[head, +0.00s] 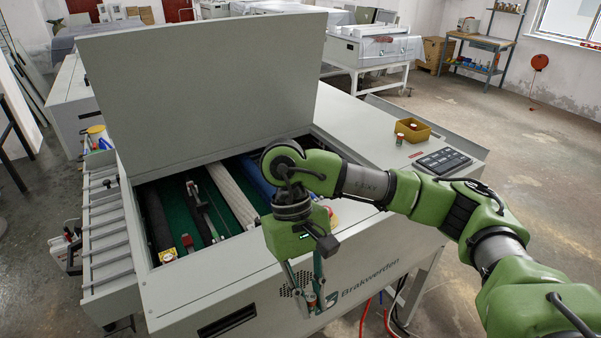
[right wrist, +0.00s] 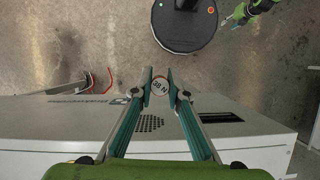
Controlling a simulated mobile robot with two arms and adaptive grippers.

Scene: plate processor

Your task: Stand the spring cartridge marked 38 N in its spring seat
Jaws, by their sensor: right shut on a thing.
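My right gripper (head: 313,303) is shut on the spring cartridge marked 38 N (right wrist: 159,86). Its round white end with a reddish rim and the marking faces the wrist camera. In the head view the gripper hangs in front of the machine's front panel, outside the open bay. No seat shows clearly.
The machine's lid (head: 210,85) stands open behind the bay. Rollers and a dark bracket (head: 202,205) lie inside. A yellow bin (head: 412,131), a small cartridge (head: 399,139) beside it and a keypad (head: 442,161) are on the right top. The front edge lies beside my gripper.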

